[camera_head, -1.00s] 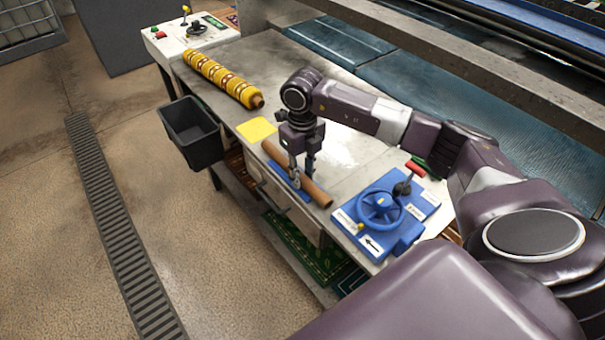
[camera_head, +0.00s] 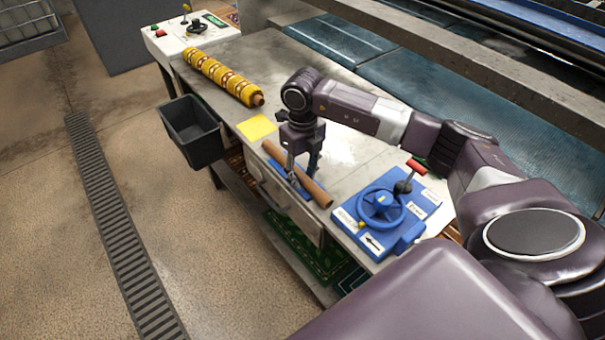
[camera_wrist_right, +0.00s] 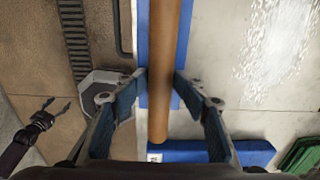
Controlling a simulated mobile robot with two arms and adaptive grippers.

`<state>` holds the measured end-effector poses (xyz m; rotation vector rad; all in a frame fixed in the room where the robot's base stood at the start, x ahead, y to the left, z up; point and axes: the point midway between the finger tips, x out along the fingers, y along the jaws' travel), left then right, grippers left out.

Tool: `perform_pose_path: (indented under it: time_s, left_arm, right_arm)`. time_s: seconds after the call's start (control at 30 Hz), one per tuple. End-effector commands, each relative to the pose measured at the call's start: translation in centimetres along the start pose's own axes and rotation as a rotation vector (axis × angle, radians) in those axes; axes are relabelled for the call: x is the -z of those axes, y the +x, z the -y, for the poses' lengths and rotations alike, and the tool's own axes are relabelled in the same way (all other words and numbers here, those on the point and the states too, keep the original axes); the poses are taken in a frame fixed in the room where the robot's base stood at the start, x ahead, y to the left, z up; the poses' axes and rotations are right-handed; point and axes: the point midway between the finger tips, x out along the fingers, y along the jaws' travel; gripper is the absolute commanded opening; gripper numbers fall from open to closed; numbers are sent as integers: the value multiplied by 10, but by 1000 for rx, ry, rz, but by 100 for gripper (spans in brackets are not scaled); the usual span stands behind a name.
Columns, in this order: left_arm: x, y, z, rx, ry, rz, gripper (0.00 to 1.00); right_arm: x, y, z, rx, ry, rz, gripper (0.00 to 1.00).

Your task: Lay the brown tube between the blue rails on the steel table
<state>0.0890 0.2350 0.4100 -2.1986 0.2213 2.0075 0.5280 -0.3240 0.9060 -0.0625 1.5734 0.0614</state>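The brown tube (camera_head: 317,193) lies lengthwise along the front edge of the steel table (camera_head: 342,150). In the right wrist view the tube (camera_wrist_right: 167,40) runs down the middle, with blue rail strips (camera_wrist_right: 143,45) showing along both sides. A blue rail (camera_head: 303,193) also shows beside it in the head view. My right gripper (camera_head: 302,174) points down astride the tube; in the wrist view its fingers (camera_wrist_right: 160,77) stand either side, apart, with a gap at the left finger. Contact at the right finger is unclear. My left gripper (camera_wrist_right: 55,107) is open and empty over the floor.
A blue wheel-and-lever panel (camera_head: 385,213) stands at the table's near end. A yellow patterned roll (camera_head: 222,77) and yellow square (camera_head: 256,127) lie farther along. A black bin (camera_head: 194,132) hangs at the front edge. A white control box (camera_head: 190,38) stands at the far end.

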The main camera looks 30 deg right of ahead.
Motion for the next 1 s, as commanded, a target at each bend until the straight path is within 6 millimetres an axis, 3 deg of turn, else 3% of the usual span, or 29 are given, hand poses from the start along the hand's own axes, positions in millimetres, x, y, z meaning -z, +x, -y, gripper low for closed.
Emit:
perform_pose_path:
  time_s: [0.1, 0.17, 0.3, 0.6, 0.8, 1.0]
  left_arm:
    - [2, -13, 0, 0, 0, -1, 66]
    - [1, 0, 0, 0, 0, -3, 66]
    - [1, 10, 0, 0, 0, -3, 66]
    - [-1, 23, 0, 0, 0, -2, 66]
    - [-1, 25, 0, 0, 0, -2, 66]
    - [-2, 24, 0, 0, 0, -1, 66]
  right_arm:
    - [0, -15, 0, 0, 0, 0, 39]
    - [-2, -23, 0, 1, -1, 6, 39]
    - [-2, -57, 0, 1, 0, 8, 39]
    - [-1, -115, 0, 0, 0, 6, 39]
    - [-1, -130, 0, 0, 1, 4, 39]
    - [-1, -131, 0, 0, 1, 3, 39]
